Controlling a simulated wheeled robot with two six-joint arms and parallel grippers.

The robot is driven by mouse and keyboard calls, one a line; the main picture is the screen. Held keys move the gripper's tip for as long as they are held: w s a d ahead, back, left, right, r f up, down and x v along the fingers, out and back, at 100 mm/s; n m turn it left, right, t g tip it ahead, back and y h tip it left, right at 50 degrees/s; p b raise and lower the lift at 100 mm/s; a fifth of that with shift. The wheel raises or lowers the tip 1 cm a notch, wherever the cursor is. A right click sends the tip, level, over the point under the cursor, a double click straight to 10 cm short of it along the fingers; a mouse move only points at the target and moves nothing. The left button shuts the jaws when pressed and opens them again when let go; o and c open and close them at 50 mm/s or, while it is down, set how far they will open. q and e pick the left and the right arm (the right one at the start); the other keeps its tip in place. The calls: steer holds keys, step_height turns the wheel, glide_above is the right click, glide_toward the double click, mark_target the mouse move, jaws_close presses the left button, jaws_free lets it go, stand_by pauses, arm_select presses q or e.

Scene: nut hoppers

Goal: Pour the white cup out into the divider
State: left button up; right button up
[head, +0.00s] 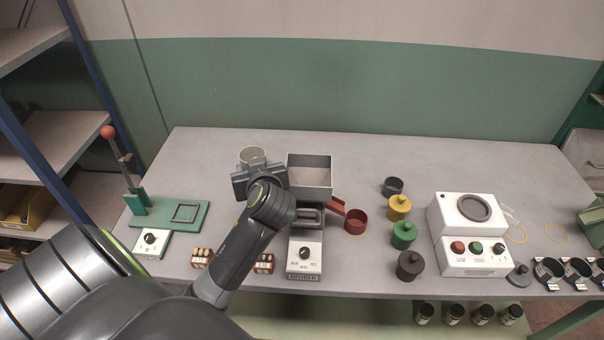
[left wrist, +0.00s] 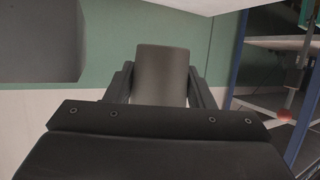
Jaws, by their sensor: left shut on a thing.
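The white cup (head: 252,154) is held beside the upper left of the divider, with its round mouth showing in the head view. My left gripper (head: 258,172) is shut on it; the cup also shows between the two fingers in the left wrist view (left wrist: 162,75). The divider (head: 304,256) has a square grey hopper (head: 310,176) on top, just right of the cup, and a front panel with a dark knob. The cup's inside is too small to read. My right gripper is not in view.
A red-brown cup (head: 355,222) stands by the divider's side chute. Weights with knobs (head: 404,234) and a white scale (head: 468,234) stand to the right. A green lever press (head: 165,213) is at left. Small boxes (head: 202,258) lie near the front edge. The back of the table is clear.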

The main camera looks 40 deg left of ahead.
arm_select(q)
steer(key=shift+s+d+r, duration=0.2)
steer(key=shift+d+r, duration=0.05)
steer(key=shift+d, duration=0.15)
steer(key=shift+r, duration=0.1)
steer(key=shift+w+r, duration=0.2)
steer(key=shift+r, duration=0.05)
steer(key=shift+w+d+r+m+y+p, duration=0.15)
steer(key=shift+d+r+m+y+p, duration=0.3)
steer(key=shift+r+m, duration=0.35)
steer(key=shift+w+d+f+b, duration=0.1)
steer(key=shift+b, duration=0.25)
steer(key=shift+w+m+y, duration=0.3)
steer(key=shift+m+y, duration=0.05)
steer(key=shift+m, duration=0.05)
steer(key=shift+w+d+r+m+y, duration=0.35)
steer(key=shift+r+m+y, duration=0.35)
steer(key=shift+m, duration=0.65)
steer(key=shift+w+d+r+m+y, duration=0.25)
steer(key=shift+d+r+m+y, duration=0.4)
steer(key=shift+m, duration=0.65)
steer(key=shift+w+d+r+m+y, duration=0.3)
steer(key=shift+r+m+y, duration=0.5)
steer(key=shift+m, duration=0.55)
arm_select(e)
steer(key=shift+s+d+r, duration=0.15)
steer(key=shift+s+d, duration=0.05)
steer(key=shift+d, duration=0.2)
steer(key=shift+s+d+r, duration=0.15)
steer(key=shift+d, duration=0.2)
